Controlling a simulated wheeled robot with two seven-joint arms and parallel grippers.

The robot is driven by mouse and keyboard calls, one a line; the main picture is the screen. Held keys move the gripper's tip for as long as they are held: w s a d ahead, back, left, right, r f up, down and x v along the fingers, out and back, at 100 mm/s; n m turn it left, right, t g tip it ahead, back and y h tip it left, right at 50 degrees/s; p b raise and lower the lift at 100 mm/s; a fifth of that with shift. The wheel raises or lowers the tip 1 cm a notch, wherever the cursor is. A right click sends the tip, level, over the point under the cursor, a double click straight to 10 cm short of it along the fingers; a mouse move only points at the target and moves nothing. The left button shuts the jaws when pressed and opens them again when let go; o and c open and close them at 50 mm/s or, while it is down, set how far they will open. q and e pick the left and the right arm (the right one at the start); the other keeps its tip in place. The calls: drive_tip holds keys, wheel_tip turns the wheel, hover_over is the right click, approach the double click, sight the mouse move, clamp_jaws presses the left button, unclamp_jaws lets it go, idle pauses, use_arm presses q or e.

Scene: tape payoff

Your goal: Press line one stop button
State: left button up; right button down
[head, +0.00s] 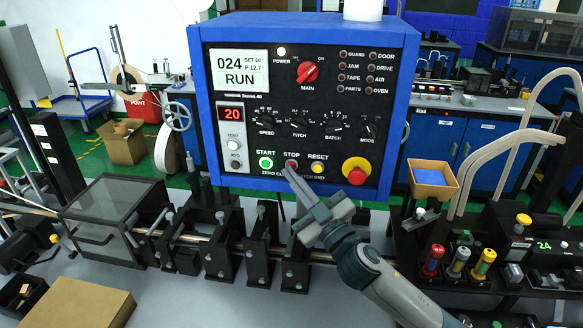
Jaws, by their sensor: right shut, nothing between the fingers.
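The control panel (310,85) is a black face in a blue box, and its display reads 024 and RUN. The red stop button (291,165) sits under the label STOP, between the green start button (266,163) and the yellow reset button (318,168). My right gripper (290,175) is shut and empty. Its fingertips are at the lower edge of the stop button and cover part of it and the lettering below. I cannot tell whether they touch it. My left gripper is not in view.
A large red emergency knob on yellow (356,170) is right of the reset button. Below the panel are black clamps on a rod (255,240) and a clear-lidded box (115,210). A cardboard box (75,303) lies front left. Colored cylinders (458,262) stand at right.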

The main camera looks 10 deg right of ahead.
drive_tip(key=shift+w, duration=0.25)
drive_tip(key=shift+w+d, duration=0.15)
idle(0.4)
drive_tip(key=shift+s+a, duration=0.2)
drive_tip(key=shift+s, duration=0.2)
drive_tip(key=s+a+p, duration=0.1)
drive_tip(key=s+a, duration=0.1)
drive_tip(key=s, duration=0.3)
drive_tip(key=shift+s+a, duration=0.15)
drive_tip(key=shift+s, duration=0.15)
idle(0.4)
idle(0.6)
